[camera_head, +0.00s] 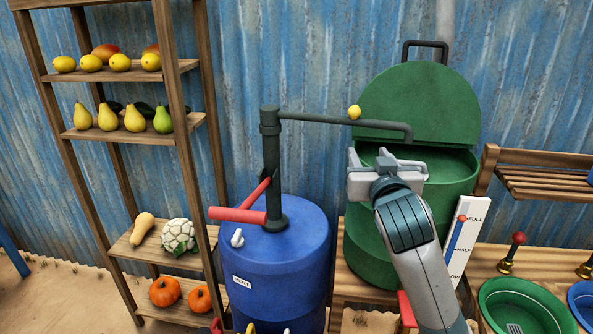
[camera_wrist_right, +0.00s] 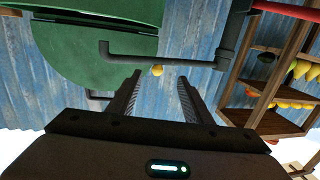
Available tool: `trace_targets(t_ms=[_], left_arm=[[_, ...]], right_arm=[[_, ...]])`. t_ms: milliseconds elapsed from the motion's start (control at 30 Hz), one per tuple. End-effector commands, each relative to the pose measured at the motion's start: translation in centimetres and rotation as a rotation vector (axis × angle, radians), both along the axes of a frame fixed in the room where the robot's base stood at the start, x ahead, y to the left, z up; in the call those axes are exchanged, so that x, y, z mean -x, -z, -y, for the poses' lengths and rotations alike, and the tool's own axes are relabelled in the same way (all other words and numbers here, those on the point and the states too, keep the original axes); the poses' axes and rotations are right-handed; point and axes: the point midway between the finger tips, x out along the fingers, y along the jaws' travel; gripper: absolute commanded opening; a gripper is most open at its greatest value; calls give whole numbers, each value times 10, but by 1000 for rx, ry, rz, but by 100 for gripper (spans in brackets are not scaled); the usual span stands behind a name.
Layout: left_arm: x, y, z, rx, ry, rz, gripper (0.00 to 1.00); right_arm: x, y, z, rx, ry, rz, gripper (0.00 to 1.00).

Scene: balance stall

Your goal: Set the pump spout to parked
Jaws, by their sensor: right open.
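The pump's dark grey spout (camera_head: 345,121) runs right from its upright post (camera_head: 271,150) on the blue barrel, and its downturned end is over the open green barrel. In the right wrist view the spout (camera_wrist_right: 180,59) crosses beyond my fingers. My right gripper (camera_head: 386,166) is below the spout's outer end in the head view. In the right wrist view my right gripper (camera_wrist_right: 160,98) is open, with nothing between its fingers. A small yellow round thing (camera_head: 354,112) shows beside the spout; I cannot tell whether it touches it. My left gripper is out of view.
A red pump handle (camera_head: 238,215) sticks out left above the blue barrel (camera_head: 285,265). The green barrel (camera_head: 365,245) has a raised lid (camera_head: 420,100). A produce shelf (camera_head: 85,135) stands left; a level gauge (camera_head: 465,240) and basins (camera_head: 525,310) are right. Corrugated wall (camera_head: 330,60) is behind.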

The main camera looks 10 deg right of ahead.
Motion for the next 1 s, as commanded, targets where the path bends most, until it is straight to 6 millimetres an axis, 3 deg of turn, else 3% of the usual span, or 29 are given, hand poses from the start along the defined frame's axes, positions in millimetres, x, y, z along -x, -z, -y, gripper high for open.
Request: trace_targets(t_ms=[100,200,667,1000], left_arm=[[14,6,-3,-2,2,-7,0],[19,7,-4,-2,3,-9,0],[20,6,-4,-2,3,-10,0],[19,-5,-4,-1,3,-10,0]], right_arm=[[-4,-25,1,-4,5,45,45],[-5,-32,1,-6,6,58,45],[-8,-33,1,-5,6,58,45],[-43,-34,5,-3,7,55,45]])
